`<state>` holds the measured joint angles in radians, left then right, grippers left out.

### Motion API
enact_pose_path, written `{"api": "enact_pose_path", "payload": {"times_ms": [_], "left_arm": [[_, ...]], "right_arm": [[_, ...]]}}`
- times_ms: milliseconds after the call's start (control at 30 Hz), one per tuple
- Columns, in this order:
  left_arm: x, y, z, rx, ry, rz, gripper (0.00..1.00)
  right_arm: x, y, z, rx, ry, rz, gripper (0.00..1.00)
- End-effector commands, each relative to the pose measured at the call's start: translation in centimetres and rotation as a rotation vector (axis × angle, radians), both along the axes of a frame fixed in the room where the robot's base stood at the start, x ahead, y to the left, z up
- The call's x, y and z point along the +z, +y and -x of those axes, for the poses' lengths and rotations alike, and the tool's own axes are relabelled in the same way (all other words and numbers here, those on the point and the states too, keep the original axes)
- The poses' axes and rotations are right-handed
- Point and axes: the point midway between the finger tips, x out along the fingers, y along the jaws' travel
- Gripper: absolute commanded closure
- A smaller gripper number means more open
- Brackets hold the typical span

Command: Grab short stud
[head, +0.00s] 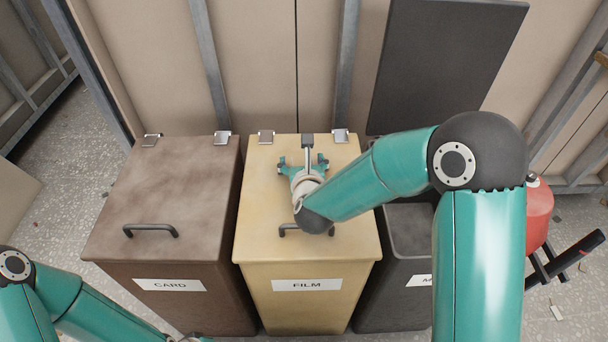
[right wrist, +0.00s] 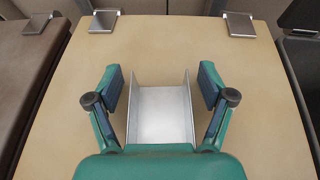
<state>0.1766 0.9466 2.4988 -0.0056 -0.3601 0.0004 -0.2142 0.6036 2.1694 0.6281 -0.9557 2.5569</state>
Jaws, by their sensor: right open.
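The short stud (right wrist: 160,115), a silver metal U-shaped channel, is over the lid of the bin labelled FILM. In the right wrist view it is between the two fingers of my right gripper (right wrist: 160,88), with a gap on each side. My right gripper is open and holds nothing. In the head view my right gripper (head: 303,163) is above the FILM lid (head: 262,190), and it and the arm hide part of that spot. My left arm enters at the bottom left; its fingers are out of the picture.
A brown CARD bin (head: 170,195) stands to the left, its lid closed. A dark grey bin (head: 405,285) stands to the right, its lid (head: 450,65) raised behind it. A red cylinder (head: 538,212) is at the right. A wall is behind the bins.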

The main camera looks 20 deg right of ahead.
Motion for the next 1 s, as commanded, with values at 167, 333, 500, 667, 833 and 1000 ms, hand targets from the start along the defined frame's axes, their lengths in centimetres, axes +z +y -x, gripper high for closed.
{"api": "enact_pose_path", "payload": {"times_ms": [167, 333, 500, 667, 833, 1000], "left_arm": [[0.0, 0.0, 0.0, 0.000, 0.000, 0.000, 1.00], [0.0, 0.0, 0.0, 0.000, 0.000, 0.000, 1.00], [0.0, 0.0, 0.0, 0.000, 0.000, 0.000, 1.00], [0.0, 0.0, 0.0, 0.000, 0.000, 0.000, 1.00], [0.2, 0.0, 0.0, 0.000, 0.000, 0.000, 1.00], [0.6, 0.0, 0.0, 0.000, 0.000, 0.000, 1.00]], "right_arm": [[0.0, 0.0, 0.0, 0.000, 0.000, 0.000, 0.45], [0.0, 0.0, 0.0, 0.000, 0.000, 0.000, 0.74], [0.1, 0.0, 0.0, 0.000, -0.001, 0.000, 0.75], [0.1, 0.0, 0.0, 0.000, -0.001, 0.000, 0.75], [0.7, 0.0, 0.0, -0.001, -0.002, 0.000, 0.75], [2.4, 0.0, 0.0, -0.002, -0.004, -0.001, 0.75]]}}
